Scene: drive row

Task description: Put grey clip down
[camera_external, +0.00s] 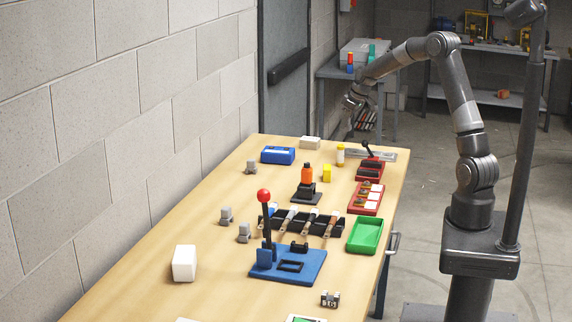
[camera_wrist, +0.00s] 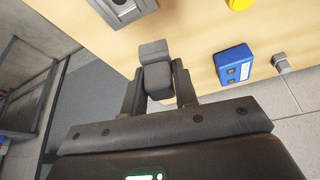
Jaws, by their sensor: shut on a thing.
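In the wrist view my gripper (camera_wrist: 158,84) is shut on a grey clip (camera_wrist: 154,52), a blocky two-part piece pinched between the two dark fingers. It sticks out past the fingertips over the wooden table. In the external view the held clip cannot be made out. Other grey clips stand on the left part of the table: one near the blue box (camera_external: 251,167) and two farther forward (camera_external: 226,214), (camera_external: 243,233).
A blue box (camera_external: 278,155) and a grey metal plate (camera_external: 382,155) lie at the far end. A white block (camera_external: 310,143) sits between them. The left strip has free room.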

